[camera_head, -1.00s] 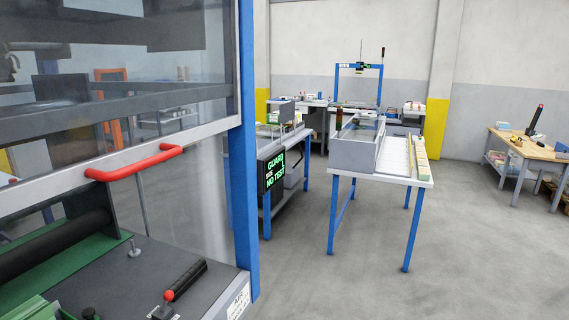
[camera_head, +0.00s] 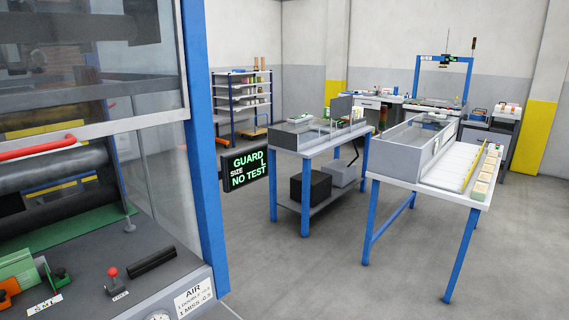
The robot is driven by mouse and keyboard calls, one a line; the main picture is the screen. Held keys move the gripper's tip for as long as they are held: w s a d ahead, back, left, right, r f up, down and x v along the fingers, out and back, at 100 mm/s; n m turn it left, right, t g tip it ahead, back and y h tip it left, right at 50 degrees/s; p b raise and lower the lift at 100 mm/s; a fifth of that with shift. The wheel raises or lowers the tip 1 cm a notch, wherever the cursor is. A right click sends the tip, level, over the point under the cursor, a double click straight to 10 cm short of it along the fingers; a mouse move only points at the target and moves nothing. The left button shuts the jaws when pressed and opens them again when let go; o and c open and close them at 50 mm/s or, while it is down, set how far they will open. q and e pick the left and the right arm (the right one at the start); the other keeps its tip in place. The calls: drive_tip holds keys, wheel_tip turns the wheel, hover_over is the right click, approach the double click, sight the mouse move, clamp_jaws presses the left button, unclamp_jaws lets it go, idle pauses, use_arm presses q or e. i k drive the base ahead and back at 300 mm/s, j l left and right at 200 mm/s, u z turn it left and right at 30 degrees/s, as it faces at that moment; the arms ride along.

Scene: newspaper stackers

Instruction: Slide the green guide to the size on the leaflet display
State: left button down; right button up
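The dark display (camera_head: 245,170) hangs on the blue post of the machine at left. Neither of my grippers is in view.
A clear guard with a red handle (camera_head: 35,148) covers the rollers. A red-knobbed lever (camera_head: 113,280) and a black bar (camera_head: 151,261) sit on the deck. Tables (camera_head: 430,185) stand beyond, with open floor (camera_head: 335,275) between.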

sight(63, 279)
drive_tip(key=u, duration=1.3)
